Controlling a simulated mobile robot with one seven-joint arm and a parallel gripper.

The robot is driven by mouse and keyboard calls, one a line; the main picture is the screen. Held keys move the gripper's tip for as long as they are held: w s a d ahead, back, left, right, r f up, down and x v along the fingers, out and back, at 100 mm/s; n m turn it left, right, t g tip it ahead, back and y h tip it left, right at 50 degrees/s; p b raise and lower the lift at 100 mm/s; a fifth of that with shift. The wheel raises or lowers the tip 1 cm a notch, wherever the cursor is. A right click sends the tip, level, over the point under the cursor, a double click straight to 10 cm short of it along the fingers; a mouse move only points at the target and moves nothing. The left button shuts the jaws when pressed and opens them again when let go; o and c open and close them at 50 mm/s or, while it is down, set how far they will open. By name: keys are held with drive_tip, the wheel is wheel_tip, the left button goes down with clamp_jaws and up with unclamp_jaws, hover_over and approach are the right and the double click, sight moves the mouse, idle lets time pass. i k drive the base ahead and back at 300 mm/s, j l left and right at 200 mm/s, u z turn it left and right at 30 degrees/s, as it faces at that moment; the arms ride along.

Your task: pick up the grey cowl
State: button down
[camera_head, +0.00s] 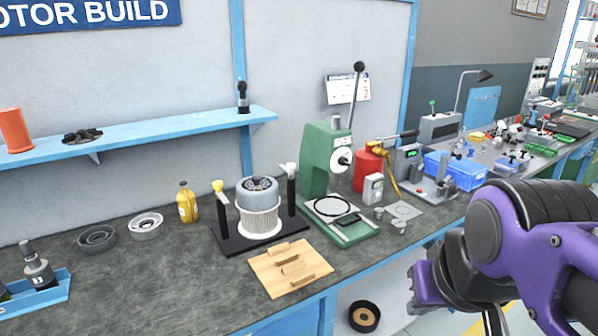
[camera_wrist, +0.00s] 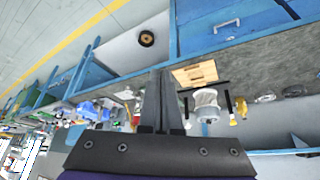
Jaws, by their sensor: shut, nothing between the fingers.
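Two shallow round ring-shaped parts lie on the dark bench at the left in the head view: a darker grey one (camera_head: 97,237) and a paler grey one (camera_head: 146,226). I cannot tell for sure which is the grey cowl; the darker one fits best. In the wrist view the pale one (camera_wrist: 265,98) and the dark one (camera_wrist: 294,91) show small at the right. My gripper (camera_wrist: 160,76) is shut and empty, its dark fingers together. In the head view my arm is at the lower right, in front of the bench and well away from both parts.
A black stand (camera_head: 262,240) holds a grey and white blower unit (camera_head: 258,205) between two posts. A wooden board with handles (camera_head: 290,268), a yellow bottle (camera_head: 187,203) and a green press (camera_head: 322,170) are nearby. A blue tray (camera_head: 40,290) sits at the left edge.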

sight(260, 201)
drive_tip(key=i+l+u, duration=0.1)
drive_tip(key=u, duration=0.25)
drive_tip(key=i+l+u, duration=0.2)
drive_tip(key=u, duration=0.15)
drive_tip(key=i+l+u, duration=0.1)
drive_tip(key=u, duration=0.25)
